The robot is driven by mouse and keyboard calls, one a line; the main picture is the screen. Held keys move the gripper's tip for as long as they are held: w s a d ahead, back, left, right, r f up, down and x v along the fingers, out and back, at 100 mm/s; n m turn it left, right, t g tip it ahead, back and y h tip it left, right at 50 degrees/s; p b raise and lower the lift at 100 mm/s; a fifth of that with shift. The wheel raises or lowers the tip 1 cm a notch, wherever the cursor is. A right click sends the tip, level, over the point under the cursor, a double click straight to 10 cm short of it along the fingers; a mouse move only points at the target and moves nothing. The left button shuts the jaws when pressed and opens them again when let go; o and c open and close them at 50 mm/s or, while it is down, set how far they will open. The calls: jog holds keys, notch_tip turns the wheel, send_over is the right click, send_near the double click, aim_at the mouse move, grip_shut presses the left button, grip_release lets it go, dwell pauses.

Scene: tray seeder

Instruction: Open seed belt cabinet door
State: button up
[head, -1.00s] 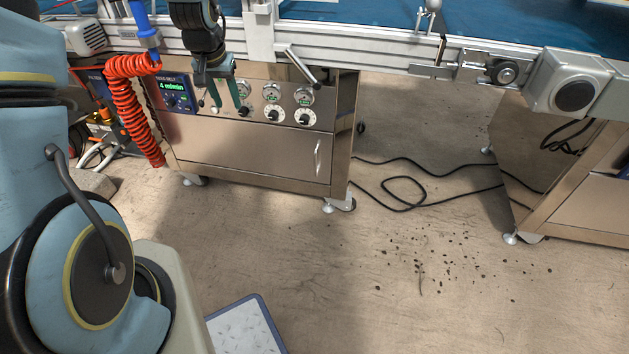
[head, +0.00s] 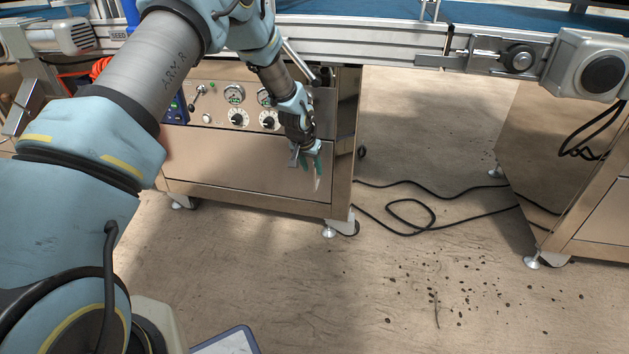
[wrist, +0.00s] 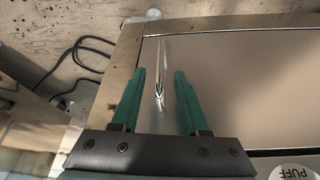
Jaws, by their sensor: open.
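The seed belt cabinet door (head: 240,170) is a flat steel panel below the dials, and it looks shut. It also shows in the wrist view (wrist: 240,80). Its handle (wrist: 159,82) is a slim upright bar near the door's right edge in the head view. My gripper (head: 311,168) is open in front of the handle, which it mostly hides in the head view. In the wrist view the two green fingers (wrist: 158,98) stand on either side of the handle's line, with the bar between and beyond them. I see no contact with the bar.
Dials and gauges (head: 236,106) sit on the panel above the door. The conveyor rail (head: 370,48) runs above the cabinet. A black cable (head: 410,210) lies on the floor to the right. The floor in front of the door is clear.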

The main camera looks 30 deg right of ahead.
aim_at(314, 174)
jog(key=b+x, duration=0.1)
jog(key=x, duration=0.4)
jog(key=shift+f, duration=0.3)
jog(key=shift+c, duration=0.3)
grip_shut()
dwell(0.8)
